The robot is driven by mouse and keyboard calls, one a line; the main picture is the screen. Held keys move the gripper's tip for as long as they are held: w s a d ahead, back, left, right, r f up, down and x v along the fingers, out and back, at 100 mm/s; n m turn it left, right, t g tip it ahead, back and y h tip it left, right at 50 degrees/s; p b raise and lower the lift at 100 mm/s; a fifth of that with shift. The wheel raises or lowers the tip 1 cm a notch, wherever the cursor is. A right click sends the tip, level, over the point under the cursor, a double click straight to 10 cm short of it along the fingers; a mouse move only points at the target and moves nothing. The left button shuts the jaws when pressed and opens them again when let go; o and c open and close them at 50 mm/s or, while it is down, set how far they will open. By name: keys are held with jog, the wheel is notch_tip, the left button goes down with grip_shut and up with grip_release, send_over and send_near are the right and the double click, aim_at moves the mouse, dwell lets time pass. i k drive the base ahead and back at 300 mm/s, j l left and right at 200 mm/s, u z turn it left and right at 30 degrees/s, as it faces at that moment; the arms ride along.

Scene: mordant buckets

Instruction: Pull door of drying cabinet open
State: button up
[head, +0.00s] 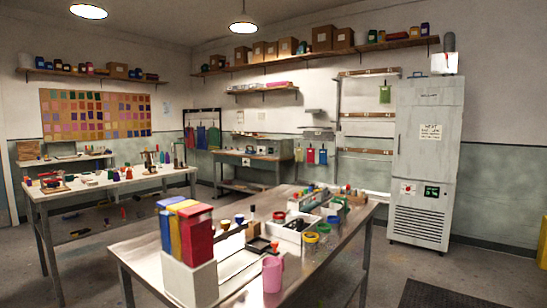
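The drying cabinet (428,165) is a tall pale grey cabinet against the back wall at the right in the head view. Its door (425,115) looks shut and carries a white paper notice with "HEAT" on it. A small dark upright shape at the door's left edge (399,144) looks like a handle. Below the door is a panel with a green display and a red mark, and under that a vent grille. My gripper is not in view.
A metal table (135,246) with coloured binders, jars and trays fills the foreground, between my camera and the cabinet's left side. A dark floor mat (435,293) lies at the lower right. Open grey floor (475,268) lies before the cabinet. A yellow object (543,243) stands at the right edge.

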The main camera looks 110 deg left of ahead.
aim_at(426, 145)
jog(key=u, duration=3.45)
